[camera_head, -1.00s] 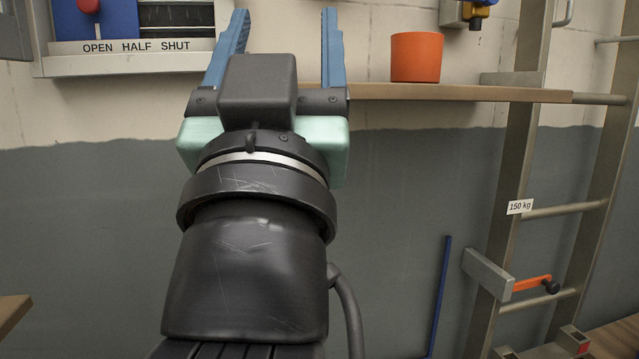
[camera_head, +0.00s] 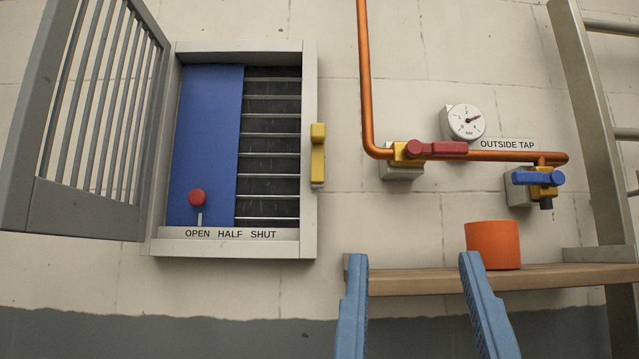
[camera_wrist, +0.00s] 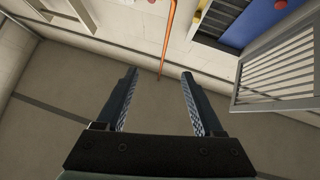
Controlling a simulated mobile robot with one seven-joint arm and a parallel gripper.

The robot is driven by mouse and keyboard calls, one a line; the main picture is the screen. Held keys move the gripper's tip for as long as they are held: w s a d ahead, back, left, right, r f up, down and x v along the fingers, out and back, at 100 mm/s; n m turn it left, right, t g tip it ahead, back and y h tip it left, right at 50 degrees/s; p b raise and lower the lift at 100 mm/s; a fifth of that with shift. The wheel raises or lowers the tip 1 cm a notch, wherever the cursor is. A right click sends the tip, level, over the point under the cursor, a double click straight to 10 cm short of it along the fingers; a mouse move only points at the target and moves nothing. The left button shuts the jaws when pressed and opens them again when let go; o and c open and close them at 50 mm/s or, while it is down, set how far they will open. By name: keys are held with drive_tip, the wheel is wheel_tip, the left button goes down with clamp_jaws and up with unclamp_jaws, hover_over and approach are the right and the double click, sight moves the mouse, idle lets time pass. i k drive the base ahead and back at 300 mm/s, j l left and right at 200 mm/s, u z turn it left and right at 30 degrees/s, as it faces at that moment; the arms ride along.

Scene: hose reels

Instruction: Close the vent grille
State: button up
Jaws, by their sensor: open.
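The vent grille (camera_head: 90,120) is a grey barred door, swung wide open to the left of its wall frame (camera_head: 309,215). Inside the frame, a blue slide plate (camera_head: 208,130) covers the left part of the dark slats (camera_head: 271,150). Its red knob (camera_head: 197,197) stands above the word OPEN. A yellow catch (camera_head: 318,155) is on the frame's right side. My gripper (camera_head: 412,262) is open and empty, below and right of the frame, apart from the grille. In the wrist view the grille (camera_wrist: 280,70) is right of my open fingers (camera_wrist: 159,73).
An orange pipe (camera_head: 366,80) with a red-handled valve (camera_head: 437,149), a gauge (camera_head: 466,121) and a blue-handled tap (camera_head: 538,178) runs right of the vent. An orange pot (camera_head: 493,245) stands on a wooden shelf (camera_head: 560,277) near my fingers. A ladder (camera_head: 600,130) is far right.

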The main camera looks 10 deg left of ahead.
sight(30, 204)
drive_tip(key=k, duration=0.25)
drive_tip(key=k+j, duration=0.2)
drive_tip(key=j, duration=0.2)
drive_tip(key=k+j, duration=0.2)
drive_tip(key=j, duration=0.25)
drive_tip(key=k+j, duration=0.2)
drive_tip(key=j, duration=0.2)
drive_tip(key=k+j, duration=0.2)
drive_tip(key=j, duration=0.2)
drive_tip(key=i+j, duration=0.15)
drive_tip(key=j, duration=0.2)
drive_tip(key=i+j+z, duration=0.1)
drive_tip(key=j, duration=0.3)
drive_tip(key=i+j, duration=0.25)
drive_tip(key=i+j+z, duration=0.1)
drive_tip(key=j, duration=0.4)
drive_tip(key=i+l, duration=0.05)
